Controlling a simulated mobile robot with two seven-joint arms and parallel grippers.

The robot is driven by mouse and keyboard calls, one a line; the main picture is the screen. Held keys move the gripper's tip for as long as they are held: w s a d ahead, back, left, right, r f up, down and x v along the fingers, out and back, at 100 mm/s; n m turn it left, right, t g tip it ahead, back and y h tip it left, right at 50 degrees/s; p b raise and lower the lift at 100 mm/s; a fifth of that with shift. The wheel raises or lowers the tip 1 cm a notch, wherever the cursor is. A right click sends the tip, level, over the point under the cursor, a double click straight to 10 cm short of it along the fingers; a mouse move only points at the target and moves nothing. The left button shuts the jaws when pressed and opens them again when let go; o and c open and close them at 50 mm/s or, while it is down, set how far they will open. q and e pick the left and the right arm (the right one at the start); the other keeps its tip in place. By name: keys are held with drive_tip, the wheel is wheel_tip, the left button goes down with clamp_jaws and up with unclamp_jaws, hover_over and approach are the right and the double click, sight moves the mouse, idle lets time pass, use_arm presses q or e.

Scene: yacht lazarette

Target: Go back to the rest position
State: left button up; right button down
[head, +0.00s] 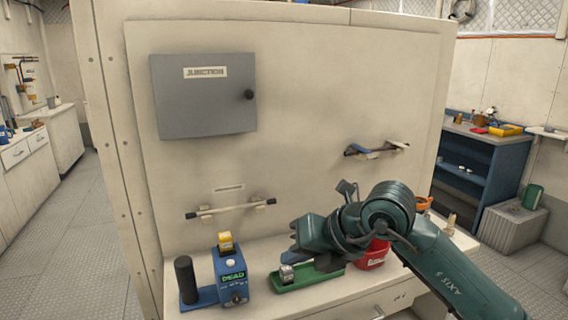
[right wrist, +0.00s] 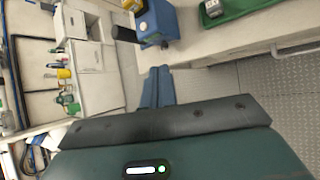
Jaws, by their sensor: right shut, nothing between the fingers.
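My right arm comes in from the lower right in the head view. Its right gripper (head: 294,240) points left, in front of the panel and above the counter. The right wrist view shows its two fingers (right wrist: 156,87) side by side, shut with nothing between them. Below the gripper is a green tray (head: 312,279) holding a small grey item (head: 287,274). To the left stands a blue device marked DEAD (head: 232,276) with a yellow part on top and a black cylinder (head: 186,280) beside it. My left gripper does not show.
A red container (head: 373,258) is partly hidden behind my right arm. The panel bears a grey JUNCTION box (head: 204,94), a horizontal bar (head: 230,209) and a holder with a blue item (head: 375,150). A blue shelf unit (head: 466,168) stands at right. Floor at left is clear.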

drive_tip(key=s+a+m+g+y, duration=0.2)
drive_tip(key=s+a+g+y, duration=0.3)
drive_tip(key=s+y, duration=0.55)
drive_tip(key=w+d+f+m+t+h, duration=0.1)
drive_tip(key=d+f+m+t+h, duration=0.5)
drive_tip(key=m+t, duration=0.5)
drive_tip(key=w+d+f+m+t+h, duration=0.2)
drive_tip(key=d+f+m+t+h, duration=0.35)
drive_tip(key=m, duration=1.05)
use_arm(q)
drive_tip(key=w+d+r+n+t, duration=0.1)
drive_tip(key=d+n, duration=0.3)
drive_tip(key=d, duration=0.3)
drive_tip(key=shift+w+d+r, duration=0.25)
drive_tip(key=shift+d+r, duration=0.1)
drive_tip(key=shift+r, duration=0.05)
use_arm(e)
drive_tip(key=s+d+f+m+g+h, duration=0.1)
drive_tip(key=s+d+f+m+g, duration=0.2)
drive_tip(key=s+f, duration=0.3)
drive_tip(key=s+d+f+m+g+h, duration=0.2)
drive_tip(key=s+f, duration=0.4)
drive_tip(key=f, duration=0.8)
drive_tip(key=shift+s+d+m+g, duration=0.2)
drive_tip(key=shift+d+m+g, duration=0.3)
drive_tip(key=shift+m+g, duration=0.1)
